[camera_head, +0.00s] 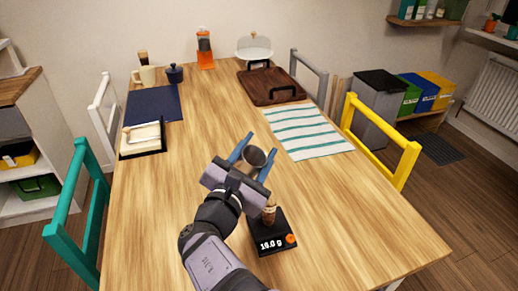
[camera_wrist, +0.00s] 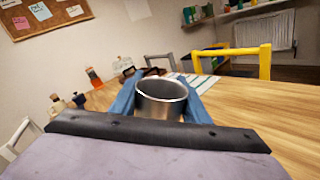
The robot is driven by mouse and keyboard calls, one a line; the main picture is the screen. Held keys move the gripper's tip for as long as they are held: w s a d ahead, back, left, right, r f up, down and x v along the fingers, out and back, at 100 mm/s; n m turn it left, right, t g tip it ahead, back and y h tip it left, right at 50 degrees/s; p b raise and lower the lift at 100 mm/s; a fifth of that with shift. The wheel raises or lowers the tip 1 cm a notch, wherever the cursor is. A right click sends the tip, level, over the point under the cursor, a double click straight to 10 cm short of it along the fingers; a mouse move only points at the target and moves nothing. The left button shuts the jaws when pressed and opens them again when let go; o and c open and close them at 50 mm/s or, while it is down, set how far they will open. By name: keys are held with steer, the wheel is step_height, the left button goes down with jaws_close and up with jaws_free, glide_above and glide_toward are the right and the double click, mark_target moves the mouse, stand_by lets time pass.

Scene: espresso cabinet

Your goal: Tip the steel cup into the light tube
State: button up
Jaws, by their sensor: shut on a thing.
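The steel cup (camera_head: 254,157) is a small, round metal cup with a dark inside. My gripper (camera_head: 254,159) is shut on it, with one blue finger on each side, above the table. In the wrist view the cup (camera_wrist: 162,97) sits between the fingers with its rim up, and its contents cannot be made out. The scale's display seems to read 16.0 g.
A striped cloth (camera_head: 308,132) lies right of the cup, with a dark wooden tray (camera_head: 270,88) behind it. Chairs stand along both sides. The table's right front is clear.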

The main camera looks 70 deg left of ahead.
steer(key=r+p, duration=0.2)
steer(key=p, duration=0.1)
steer(key=shift+a+n, duration=0.1)
steer(key=shift+n, duration=0.2)
steer(key=p, duration=0.2)
steer(key=shift+p, duration=0.35)
steer(key=shift+f+p, duration=0.1)
steer(key=shift+p, duration=0.3)
steer(key=shift+d+f+n, duration=0.25)
steer(key=shift+f+n, duration=0.05)
steer(key=shift+n, duration=0.3)
steer(key=shift+r+n+b, duration=0.15)
steer(key=shift+n+b, duration=0.15)
steer(key=shift+r+n+p, duration=0.3)
steer(key=shift+p, duration=0.55)
steer(key=n+p, duration=0.1)
steer(key=p, duration=0.2)
steer(key=shift+w+d+r+n+p, duration=0.1)
steer(key=shift+w+r+n+p, duration=0.05)
steer(key=shift+r+n+p, duration=0.25)
steer(key=shift+n+p, duration=0.3)
steer(key=shift+p, duration=0.15)
